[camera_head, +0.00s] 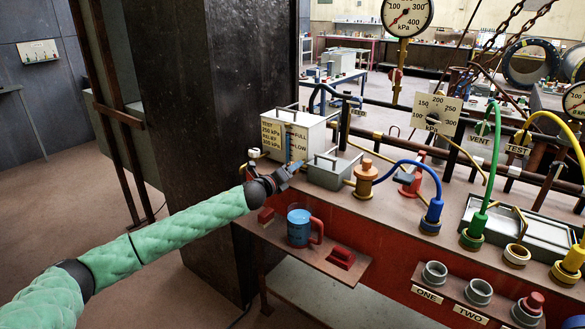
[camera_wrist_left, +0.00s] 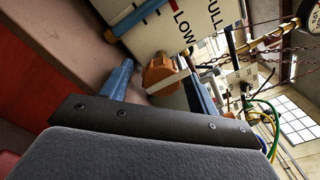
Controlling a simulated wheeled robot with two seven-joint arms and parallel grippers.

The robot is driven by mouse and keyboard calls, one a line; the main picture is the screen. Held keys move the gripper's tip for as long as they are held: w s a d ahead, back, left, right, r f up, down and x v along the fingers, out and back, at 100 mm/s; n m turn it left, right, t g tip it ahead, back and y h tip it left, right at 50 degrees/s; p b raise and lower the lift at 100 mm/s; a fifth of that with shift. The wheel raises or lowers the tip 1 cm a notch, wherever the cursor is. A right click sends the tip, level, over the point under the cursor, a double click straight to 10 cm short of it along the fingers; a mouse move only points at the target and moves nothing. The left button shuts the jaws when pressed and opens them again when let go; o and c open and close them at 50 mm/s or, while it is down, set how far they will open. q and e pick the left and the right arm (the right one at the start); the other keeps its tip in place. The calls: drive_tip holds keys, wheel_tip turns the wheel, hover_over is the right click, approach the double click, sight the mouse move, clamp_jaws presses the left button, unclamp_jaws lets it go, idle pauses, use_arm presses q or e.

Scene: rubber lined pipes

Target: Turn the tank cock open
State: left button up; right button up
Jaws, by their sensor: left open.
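The grey tank (camera_head: 300,128) stands on the red bench, with FULL and LOW marks beside a blue sight gauge. The tank wall also shows in the left wrist view (camera_wrist_left: 163,38). My left gripper (camera_head: 292,168) is open at the tank's lower front, its blue fingers near the LOW mark. In the left wrist view an orange-brown round knob (camera_wrist_left: 160,73) shows between the left gripper's fingers (camera_wrist_left: 157,85), and no grip on it shows. I cannot tell whether it is the tank cock. The gripper hides part of the tank's lower front in the head view.
A grey box (camera_head: 332,172) and a brass fitting (camera_head: 364,176) with a blue hose stand right of the tank. A blue mug (camera_head: 299,228) with a red handle and a red block (camera_head: 341,257) sit on the lower shelf. A dark column (camera_head: 212,120) rises behind my left arm.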

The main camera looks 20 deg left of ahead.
use_arm(q)
drive_tip(key=shift+w+d+r, duration=0.1)
drive_tip(key=shift+w+d, duration=0.05)
drive_tip(key=shift+w, duration=0.4)
drive_tip(key=c, duration=1)
drive_tip(key=shift+o, duration=0.2)
